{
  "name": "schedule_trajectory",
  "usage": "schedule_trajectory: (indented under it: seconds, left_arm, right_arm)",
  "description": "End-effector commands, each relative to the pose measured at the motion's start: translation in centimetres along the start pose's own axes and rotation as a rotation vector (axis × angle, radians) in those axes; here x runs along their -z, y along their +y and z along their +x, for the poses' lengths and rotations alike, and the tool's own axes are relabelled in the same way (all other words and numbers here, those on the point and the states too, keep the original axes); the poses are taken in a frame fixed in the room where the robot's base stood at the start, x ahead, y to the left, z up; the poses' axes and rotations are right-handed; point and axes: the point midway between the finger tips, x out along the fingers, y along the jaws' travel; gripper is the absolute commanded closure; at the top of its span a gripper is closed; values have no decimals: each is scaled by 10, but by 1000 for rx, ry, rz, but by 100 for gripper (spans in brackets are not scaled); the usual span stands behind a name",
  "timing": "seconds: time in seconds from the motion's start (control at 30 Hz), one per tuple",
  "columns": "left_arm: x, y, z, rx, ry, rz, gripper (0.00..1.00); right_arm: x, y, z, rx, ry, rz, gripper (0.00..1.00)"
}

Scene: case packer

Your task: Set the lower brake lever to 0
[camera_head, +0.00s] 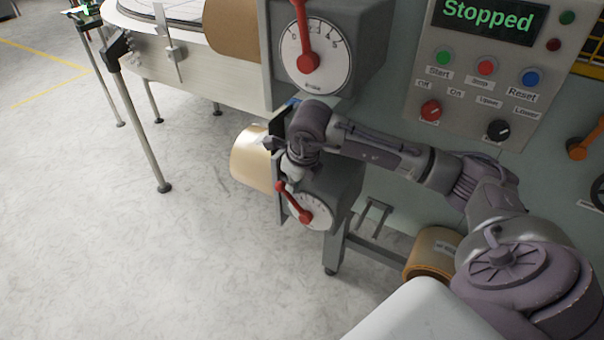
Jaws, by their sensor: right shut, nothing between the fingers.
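The lower brake lever (293,203) is red and sits on a round white dial (317,211) on the front of a grey box. It points up and to the left from its red hub. The dial's numbers are too small to read, and the setting cannot be told. My right gripper (283,172) is at the upper left of this dial, close to the lever's tip. It is shut and small in view, partly hidden by its own wrist. I cannot tell whether it touches the lever. My left gripper is not in view.
An upper brake dial (331,66) with a red lever (303,38) is above my right wrist. Tape rolls (251,160) are beside the lower box. A control panel (480,75) reading "Stopped" is at the upper right.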

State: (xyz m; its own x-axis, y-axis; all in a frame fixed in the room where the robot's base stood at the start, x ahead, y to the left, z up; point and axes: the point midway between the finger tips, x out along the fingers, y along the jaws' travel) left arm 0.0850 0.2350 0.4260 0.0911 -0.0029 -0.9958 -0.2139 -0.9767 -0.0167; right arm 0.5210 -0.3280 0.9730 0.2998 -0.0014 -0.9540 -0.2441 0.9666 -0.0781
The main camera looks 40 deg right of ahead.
Motion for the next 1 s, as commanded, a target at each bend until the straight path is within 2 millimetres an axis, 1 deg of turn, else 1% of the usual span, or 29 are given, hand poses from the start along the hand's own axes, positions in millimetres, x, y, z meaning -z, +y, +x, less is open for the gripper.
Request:
schedule_trajectory:
  seconds: [0.03,0.13,0.5,0.57,0.7,0.77,1.0]
  left_arm:
    - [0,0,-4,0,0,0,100]
    - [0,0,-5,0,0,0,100]
    - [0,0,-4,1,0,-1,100]
    - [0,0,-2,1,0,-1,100]
    - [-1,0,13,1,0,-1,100]
    - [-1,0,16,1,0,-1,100]
    - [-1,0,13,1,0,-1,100]
  right_arm:
    - [-4,1,2,-3,1,0,100]
    - [-8,0,7,-1,0,0,100]
    - [-9,0,10,0,0,0,100]
    - [-10,1,12,-1,0,0,100]
    - [-16,2,21,-1,-2,0,100]
    - [-18,2,22,-1,-1,0,100]
    - [-20,2,20,-1,0,-1,100]
